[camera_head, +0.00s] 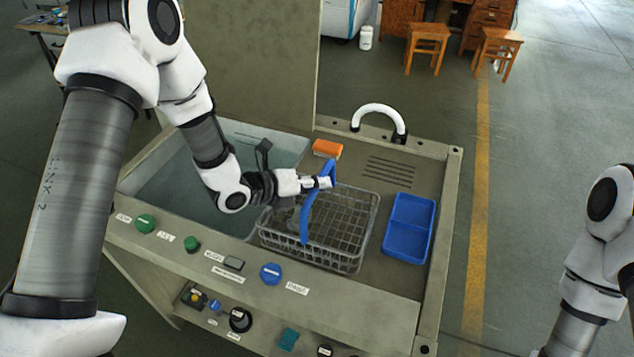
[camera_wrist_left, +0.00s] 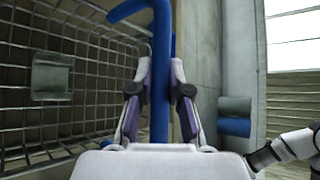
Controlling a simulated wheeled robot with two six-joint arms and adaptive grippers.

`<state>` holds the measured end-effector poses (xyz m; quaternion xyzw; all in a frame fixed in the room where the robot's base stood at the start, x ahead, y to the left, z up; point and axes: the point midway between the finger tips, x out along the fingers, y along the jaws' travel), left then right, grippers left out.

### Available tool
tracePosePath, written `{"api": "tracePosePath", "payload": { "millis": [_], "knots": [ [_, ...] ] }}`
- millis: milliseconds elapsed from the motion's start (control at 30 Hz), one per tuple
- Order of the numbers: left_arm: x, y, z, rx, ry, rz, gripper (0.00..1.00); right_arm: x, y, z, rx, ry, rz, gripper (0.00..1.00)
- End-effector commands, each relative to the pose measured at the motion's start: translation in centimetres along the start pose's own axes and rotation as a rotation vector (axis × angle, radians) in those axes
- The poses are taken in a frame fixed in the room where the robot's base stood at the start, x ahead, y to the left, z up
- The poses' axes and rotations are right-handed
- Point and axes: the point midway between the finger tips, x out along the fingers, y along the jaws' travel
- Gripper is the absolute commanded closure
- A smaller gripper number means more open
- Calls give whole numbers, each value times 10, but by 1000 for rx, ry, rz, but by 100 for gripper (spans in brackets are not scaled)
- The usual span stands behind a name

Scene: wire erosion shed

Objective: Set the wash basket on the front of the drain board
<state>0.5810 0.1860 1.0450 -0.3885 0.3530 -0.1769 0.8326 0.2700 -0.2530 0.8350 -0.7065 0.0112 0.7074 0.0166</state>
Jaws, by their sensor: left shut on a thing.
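The wash basket (camera_head: 345,221) is a grey wire basket with a blue handle (camera_head: 307,215). It is at the front of the drain board (camera_head: 372,270), just right of the tank; whether it rests on the board or hangs slightly above I cannot tell. My left gripper (camera_head: 325,182) is shut on the blue handle. In the left wrist view the fingers (camera_wrist_left: 160,95) close around the blue bar, with the basket mesh (camera_wrist_left: 60,90) to the left. My right gripper is out of view; only part of my right arm shows at the right edge.
A blue divided tray (camera_head: 409,227) lies right of the basket. An orange block (camera_head: 327,148) sits behind it, and a white curved pipe (camera_head: 379,112) stands at the back. The water tank (camera_head: 180,195) is on the left. Buttons line the front panel (camera_head: 230,263).

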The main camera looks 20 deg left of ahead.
Motion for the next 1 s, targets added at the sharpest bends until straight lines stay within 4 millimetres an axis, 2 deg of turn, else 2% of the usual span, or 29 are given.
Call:
{"api": "tracePosePath", "payload": {
  "millis": [33, 67, 100, 133, 433, 533, 667, 800, 1000],
  "knots": [
    [0, 0, 1, 0, -2, -1, 100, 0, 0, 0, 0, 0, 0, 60],
    [0, 1, -1, -2, 1, 2, 80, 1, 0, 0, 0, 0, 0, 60],
    [0, 1, -1, -2, 1, 2, 65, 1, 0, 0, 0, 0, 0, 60],
    [0, 1, -1, -2, 1, 2, 58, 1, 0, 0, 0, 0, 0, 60],
    [-1, 1, 0, -2, 0, 1, 58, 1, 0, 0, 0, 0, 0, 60],
    [-8, 2, 1, -5, -3, 2, 58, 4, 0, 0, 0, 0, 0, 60],
    [-32, 2, 0, -9, -5, -3, 58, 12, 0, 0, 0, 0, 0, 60],
    [-65, 1, 0, -11, -7, -6, 58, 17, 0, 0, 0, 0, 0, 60],
    [-103, 0, 3, -8, -8, -1, 58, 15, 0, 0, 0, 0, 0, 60]
  ]
}}
